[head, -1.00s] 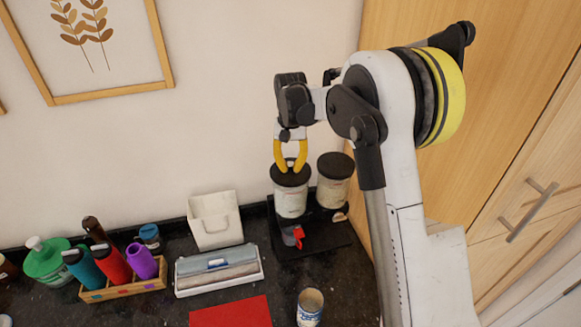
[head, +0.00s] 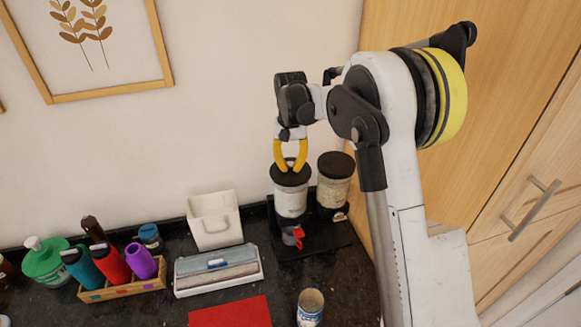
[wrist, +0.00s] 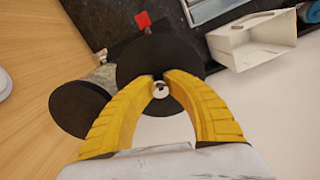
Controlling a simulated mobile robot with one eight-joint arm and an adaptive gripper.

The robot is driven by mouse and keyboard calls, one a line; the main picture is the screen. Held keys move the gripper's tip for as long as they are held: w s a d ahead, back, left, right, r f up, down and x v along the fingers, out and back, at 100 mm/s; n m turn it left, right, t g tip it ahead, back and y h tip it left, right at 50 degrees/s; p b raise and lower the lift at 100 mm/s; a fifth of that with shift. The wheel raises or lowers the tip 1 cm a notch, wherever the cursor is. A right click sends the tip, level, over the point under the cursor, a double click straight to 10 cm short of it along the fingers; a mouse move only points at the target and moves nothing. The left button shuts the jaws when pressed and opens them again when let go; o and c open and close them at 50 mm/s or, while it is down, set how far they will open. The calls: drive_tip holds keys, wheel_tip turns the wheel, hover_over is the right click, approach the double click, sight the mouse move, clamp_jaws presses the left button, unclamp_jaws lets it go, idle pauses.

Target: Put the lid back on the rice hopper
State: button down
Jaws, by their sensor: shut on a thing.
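Two clear hoppers with pale contents stand side by side at the back. The left hopper (head: 291,203) has a black lid (head: 288,177) at its top, and the right hopper (head: 333,193) has its own black lid (head: 336,165). My gripper (head: 290,168) has yellow fingers, pointing down, shut on the small knob of the left lid. In the wrist view the fingertips meet around the pale knob (wrist: 160,90) at the middle of the black disc (wrist: 150,58). The lid looks level and over the hopper's mouth; I cannot tell whether it is fully seated.
A red dispensing lever (head: 298,233) is below the left hopper. A white bin (head: 214,222), a wrap box (head: 218,272), a wooden rack of bottles (head: 122,287), a red mat (head: 230,313) and a can (head: 310,308) stand leftward and in front. A wooden cabinet is at right.

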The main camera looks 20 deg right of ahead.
drive_tip(key=c, duration=0.8)
unclamp_jaws()
drive_tip(key=shift+r, duration=0.1)
drive_tip(key=shift+r+p, duration=1.7)
drive_tip(key=shift+r, duration=1.7)
clamp_jaws()
